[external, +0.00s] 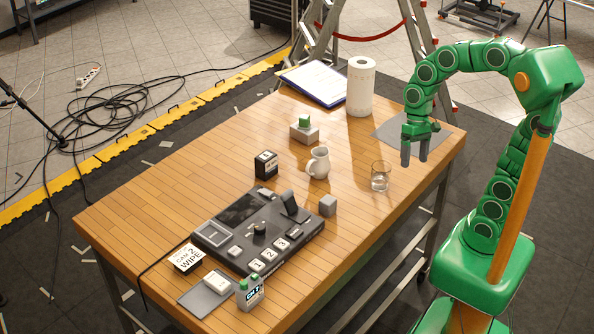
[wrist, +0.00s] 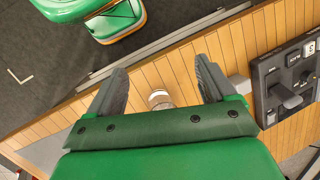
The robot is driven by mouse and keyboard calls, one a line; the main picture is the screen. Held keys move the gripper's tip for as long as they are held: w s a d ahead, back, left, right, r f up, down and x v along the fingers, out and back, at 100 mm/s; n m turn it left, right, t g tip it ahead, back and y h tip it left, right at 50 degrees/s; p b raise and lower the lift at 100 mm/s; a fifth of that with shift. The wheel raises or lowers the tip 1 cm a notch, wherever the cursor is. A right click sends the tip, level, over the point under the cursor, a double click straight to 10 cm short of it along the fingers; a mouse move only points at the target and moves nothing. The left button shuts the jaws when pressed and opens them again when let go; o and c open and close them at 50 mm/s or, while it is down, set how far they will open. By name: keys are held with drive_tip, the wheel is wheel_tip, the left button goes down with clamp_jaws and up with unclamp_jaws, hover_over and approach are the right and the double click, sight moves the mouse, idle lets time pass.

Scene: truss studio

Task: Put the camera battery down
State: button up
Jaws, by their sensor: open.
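A small black block with a white label (external: 265,165) stands upright on the wooden table behind the control console; it looks like the camera battery, though its label is too small to read. My gripper (external: 414,160) is at the right side of the table, fingers pointing down, well apart from that block. In the wrist view my gripper (wrist: 158,82) has its two grey fingers spread with nothing held between them. The block does not show in the wrist view.
A drinking glass (external: 380,176) stands close to my gripper. A white jug (external: 318,163), a grey cube (external: 328,205), a paper roll (external: 361,86) and a green-topped grey block (external: 304,130) stand around. The console (external: 260,230) fills the front. A grey mat (external: 392,128) lies at the right end.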

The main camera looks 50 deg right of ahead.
drive_tip(key=s+d+f+n+h, duration=0.2)
drive_tip(key=s+d+h, duration=0.1)
drive_tip(key=s+d, duration=0.5)
drive_tip(key=s, duration=0.3)
drive_tip(key=shift+f+n, duration=0.3)
drive_tip(key=shift+f, duration=0.1)
idle(0.5)
